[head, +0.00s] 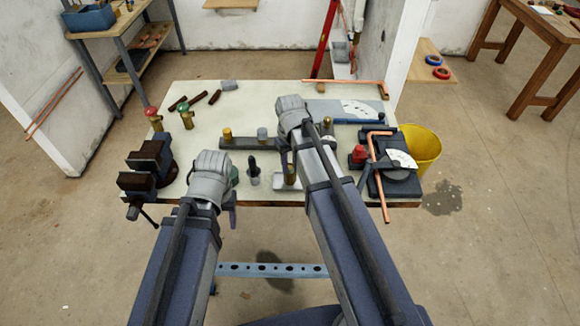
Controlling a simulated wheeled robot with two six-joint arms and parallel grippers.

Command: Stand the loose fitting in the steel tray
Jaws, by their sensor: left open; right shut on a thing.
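A small brass fitting (290,174) is upright at the pale steel tray (279,183) near the table's front edge, partly hidden by my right arm. I cannot tell whether its base touches the tray floor. My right gripper (287,160) is shut on this fitting from above; its fingertips are partly hidden by my own wrist. My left gripper (233,200) is open and empty at the front edge, left of the tray. A green part shows just behind the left gripper, mostly hidden.
Red-topped (151,113) and green-topped (186,115) brass valves stand back left, behind a dark vice (150,160). A dark bar (240,144) with pegs lies behind the tray. A dark bottle (253,170) stands between the grippers. A copper pipe (376,165) and bending tool fill the right.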

